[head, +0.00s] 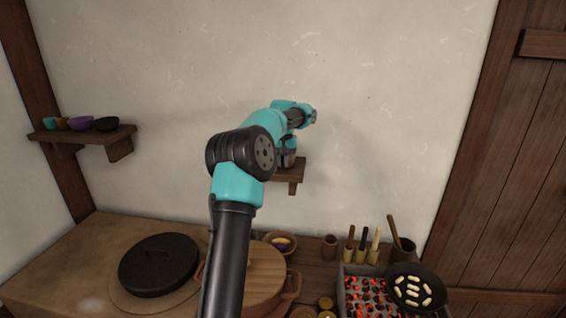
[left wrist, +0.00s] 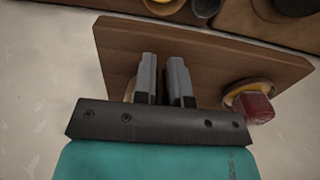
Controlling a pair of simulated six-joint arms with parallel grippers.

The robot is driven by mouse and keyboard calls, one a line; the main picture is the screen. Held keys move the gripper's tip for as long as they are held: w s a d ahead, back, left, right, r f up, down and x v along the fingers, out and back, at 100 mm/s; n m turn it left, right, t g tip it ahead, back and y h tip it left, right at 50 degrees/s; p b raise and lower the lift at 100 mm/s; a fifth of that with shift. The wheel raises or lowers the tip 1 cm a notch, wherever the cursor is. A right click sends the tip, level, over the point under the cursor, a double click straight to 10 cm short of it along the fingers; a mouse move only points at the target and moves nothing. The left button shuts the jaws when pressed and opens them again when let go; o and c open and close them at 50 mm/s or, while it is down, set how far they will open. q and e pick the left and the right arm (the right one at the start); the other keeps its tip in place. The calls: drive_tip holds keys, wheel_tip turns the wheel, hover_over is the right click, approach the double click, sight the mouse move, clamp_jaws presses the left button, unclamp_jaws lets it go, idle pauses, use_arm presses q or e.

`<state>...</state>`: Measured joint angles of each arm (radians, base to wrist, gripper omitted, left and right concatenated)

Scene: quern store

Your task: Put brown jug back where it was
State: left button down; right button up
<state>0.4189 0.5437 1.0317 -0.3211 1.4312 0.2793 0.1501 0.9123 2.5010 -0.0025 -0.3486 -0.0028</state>
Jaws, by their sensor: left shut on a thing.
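My left gripper (head: 286,157) reaches to a small wooden wall shelf (head: 291,176) in the middle of the head view. In the left wrist view, the two grey fingers (left wrist: 165,76) are close together over the shelf board (left wrist: 210,62). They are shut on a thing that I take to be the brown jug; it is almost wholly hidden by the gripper. A tan edge shows beside the left finger. I cannot tell whether the jug touches the shelf. My right gripper is not in view.
A red-and-yellow item (left wrist: 252,102) is at the shelf's right end. A second shelf (head: 85,135) at left holds several small bowls. Below are a black lid (head: 158,264), a lidded pot (head: 262,285), a bowl (head: 281,243), and a black pan (head: 416,288) over glowing coals (head: 365,292).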

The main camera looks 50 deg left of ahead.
use_arm(q)
drive_tip(key=shift+f, duration=0.2)
drive_tip(key=c, duration=1.2)
unclamp_jaws()
drive_tip(key=shift+o, duration=0.2)
drive_tip(key=shift+r, duration=0.1)
wheel_tip(320, 180, up, 12)
drive_tip(key=shift+r, duration=0.1)
